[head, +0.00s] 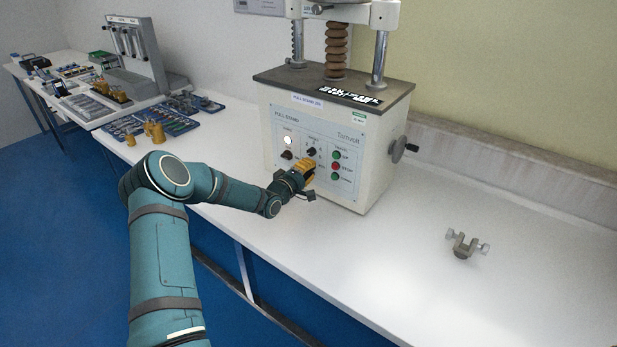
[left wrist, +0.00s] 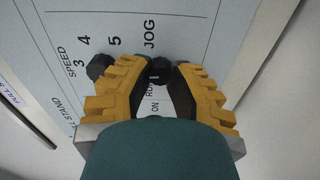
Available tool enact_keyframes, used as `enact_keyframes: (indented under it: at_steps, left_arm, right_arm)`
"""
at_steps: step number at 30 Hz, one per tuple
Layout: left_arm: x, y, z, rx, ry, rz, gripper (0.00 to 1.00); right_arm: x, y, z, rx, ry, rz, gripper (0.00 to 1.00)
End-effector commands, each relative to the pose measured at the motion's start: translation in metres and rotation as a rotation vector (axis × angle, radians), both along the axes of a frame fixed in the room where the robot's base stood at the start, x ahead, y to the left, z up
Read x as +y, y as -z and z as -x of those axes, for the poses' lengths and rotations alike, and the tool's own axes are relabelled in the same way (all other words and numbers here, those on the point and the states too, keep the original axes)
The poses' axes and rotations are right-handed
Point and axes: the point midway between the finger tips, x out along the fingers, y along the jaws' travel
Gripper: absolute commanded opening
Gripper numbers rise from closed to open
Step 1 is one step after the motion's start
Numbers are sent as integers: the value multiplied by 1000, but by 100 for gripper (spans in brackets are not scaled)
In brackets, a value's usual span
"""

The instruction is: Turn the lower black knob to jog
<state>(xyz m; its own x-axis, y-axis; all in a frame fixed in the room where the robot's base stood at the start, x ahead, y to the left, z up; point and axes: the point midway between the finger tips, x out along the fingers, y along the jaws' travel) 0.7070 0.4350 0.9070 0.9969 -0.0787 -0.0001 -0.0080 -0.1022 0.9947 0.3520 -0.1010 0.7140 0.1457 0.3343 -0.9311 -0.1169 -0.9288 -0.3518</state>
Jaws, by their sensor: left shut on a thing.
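The lower black knob (left wrist: 161,71) is on the grey front panel of the pull stand (head: 375,170). In the left wrist view it sits between the yellow fingers of my left gripper (left wrist: 158,80), which is shut on it. The word JOG is printed beyond the knob; RUN, partly covered, and ON are on the near side. The knob's exact setting is unclear. In the head view my left gripper (head: 304,170) is at the lower middle of the panel and hides this knob. The upper black speed knob (head: 312,152) is just above; it also shows in the left wrist view (left wrist: 98,66).
Green and red buttons (head: 336,167) are right of the gripper, and a dark red-brown knob (head: 287,155) is to its left. A small metal clamp (head: 464,245) lies on the white table (head: 420,290) at right. Trays of tools (head: 165,125) are at left.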

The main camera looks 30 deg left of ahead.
Motion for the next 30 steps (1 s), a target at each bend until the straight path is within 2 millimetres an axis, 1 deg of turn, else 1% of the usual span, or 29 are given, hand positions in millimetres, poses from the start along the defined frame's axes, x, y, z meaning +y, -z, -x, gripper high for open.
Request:
enact_keyframes:
  at_steps: [1,3,9,21,30]
  left_arm:
    - [1,3,0,-4,-2,-47,0]
    - [1,1,0,-10,-2,-114,0]
    - [1,0,0,-26,-2,-303,0]
    - [1,-2,-1,-54,-3,-653,0]
    - [1,-3,0,-67,-4,-823,0]
  right_arm:
    - [0,7,-1,-2,1,0,62]
    - [0,12,-2,-5,1,1,62]
    - [-1,19,-4,-10,3,1,62]
    - [-1,20,-4,-10,3,2,62]
    - [-1,20,-4,-10,3,2,62]
